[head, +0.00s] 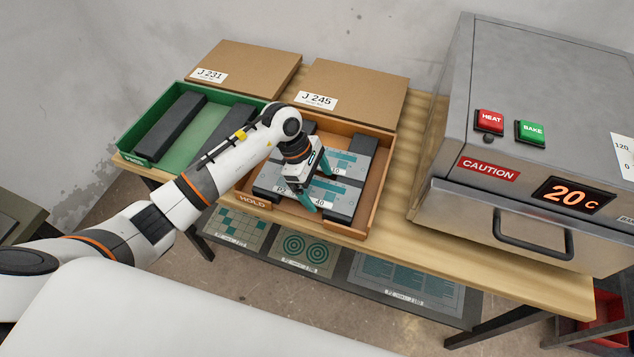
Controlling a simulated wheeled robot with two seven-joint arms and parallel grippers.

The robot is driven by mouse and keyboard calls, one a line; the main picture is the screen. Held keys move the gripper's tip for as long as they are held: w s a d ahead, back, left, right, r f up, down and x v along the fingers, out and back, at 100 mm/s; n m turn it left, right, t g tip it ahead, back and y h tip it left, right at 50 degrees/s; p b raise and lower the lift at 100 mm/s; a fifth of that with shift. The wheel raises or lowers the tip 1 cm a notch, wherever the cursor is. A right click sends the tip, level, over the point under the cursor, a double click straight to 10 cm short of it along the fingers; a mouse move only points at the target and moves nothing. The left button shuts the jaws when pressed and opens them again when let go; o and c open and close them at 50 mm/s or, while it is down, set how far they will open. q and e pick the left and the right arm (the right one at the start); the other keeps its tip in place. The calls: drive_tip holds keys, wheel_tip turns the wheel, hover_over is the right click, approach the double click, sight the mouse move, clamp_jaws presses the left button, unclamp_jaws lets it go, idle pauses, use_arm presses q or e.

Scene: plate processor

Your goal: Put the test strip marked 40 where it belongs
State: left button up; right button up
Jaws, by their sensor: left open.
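The brown tray marked HOLD (373,203) stands on the table and holds dark grey blocks and strips with teal patterns. A strip with a marking that reads 40 (320,203) lies toward the tray's front, partly covered by my gripper. My left gripper (313,184) reaches in from the left and points down over this tray. Its teal fingers are apart, close above the strips. I cannot tell whether they touch one. My right gripper is not in view.
A green tray (125,145) with dark grey blocks is at the left. Boxes J 231 (250,65) and J 245 (365,90) lie behind. An oven (540,120) showing 20 C stands at the right, its front handle (530,240) sticking out. Patterned plates (405,280) lie on the lower shelf.

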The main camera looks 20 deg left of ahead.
use_arm(q)
drive_tip(key=shift+r, duration=0.2)
drive_tip(key=shift+w+a+r, duration=0.1)
drive_tip(key=shift+a+r, duration=0.1)
drive_tip(key=shift+r, duration=0.05)
drive_tip(key=b+v, duration=0.2)
drive_tip(key=v, duration=0.9)
drive_tip(key=shift+r, duration=0.2)
